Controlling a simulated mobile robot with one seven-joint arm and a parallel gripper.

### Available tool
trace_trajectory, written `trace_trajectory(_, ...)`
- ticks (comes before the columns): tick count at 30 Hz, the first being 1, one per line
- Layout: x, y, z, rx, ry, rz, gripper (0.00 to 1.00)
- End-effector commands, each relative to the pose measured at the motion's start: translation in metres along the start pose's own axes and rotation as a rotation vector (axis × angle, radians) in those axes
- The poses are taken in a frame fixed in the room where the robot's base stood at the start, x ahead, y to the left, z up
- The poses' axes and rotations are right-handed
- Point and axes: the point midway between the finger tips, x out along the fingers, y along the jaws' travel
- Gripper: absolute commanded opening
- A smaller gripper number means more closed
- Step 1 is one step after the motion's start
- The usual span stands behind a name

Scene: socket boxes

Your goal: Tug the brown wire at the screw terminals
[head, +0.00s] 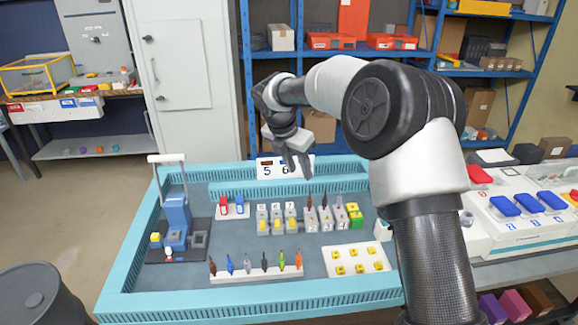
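Grey screw terminals (326,219) stand in a row right of the middle of the blue-rimmed tray. Several dark wires stick up from them. The leftmost of these looks like a brown wire (309,201), standing upright in its terminal. My gripper (299,172) points down above the back of the tray, behind and above the terminals and apart from the wires. Its fingers are small and seen at an angle, so their gap is unclear. No held thing shows.
Yellow-topped blocks (277,219) and a green-yellow terminal (355,214) flank the grey row. A white plate with yellow pieces (357,261) is front right. A blue lever device (176,222) stands left.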

Motion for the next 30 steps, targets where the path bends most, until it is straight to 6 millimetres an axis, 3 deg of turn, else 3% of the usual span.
trace_trajectory(7,0.026,0.001,-0.001,-0.016,0.002,-0.003,0.35)
trace_trajectory(24,0.138,0.001,-0.001,-0.012,0.003,-0.002,0.35)
trace_trajectory(30,0.165,0.001,0.0,-0.012,0.001,-0.002,0.35)
